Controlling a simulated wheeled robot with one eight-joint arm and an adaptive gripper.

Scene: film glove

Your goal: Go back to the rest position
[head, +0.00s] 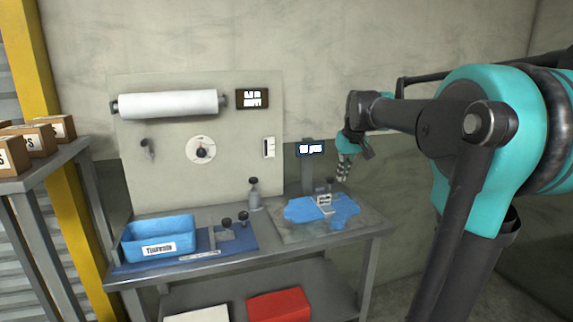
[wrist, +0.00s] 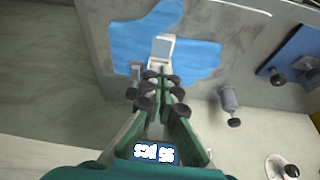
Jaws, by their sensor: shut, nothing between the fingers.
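My gripper (head: 343,173) is shut and empty. It hangs in the air above the right part of the workbench, with the fingers pointing down. In the wrist view my gripper (wrist: 160,82) shows its dark finger pads close together, with nothing held. A flat blue sheet (head: 300,209), perhaps the film glove, lies spread on a grey plate (head: 290,233) below my gripper. The blue sheet also shows in the wrist view (wrist: 200,60). A small white labelled block (head: 324,200) stands on or beside the sheet, and its contact is unclear.
A blue bin (head: 160,229) and dark-knobbed pieces (head: 226,228) stand on a blue mat at the left. A grey bottle-like piece (head: 254,195) stands near the back panel (head: 240,160). A red box (head: 279,305) is on the lower shelf. Cartons (head: 40,138) sit far left.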

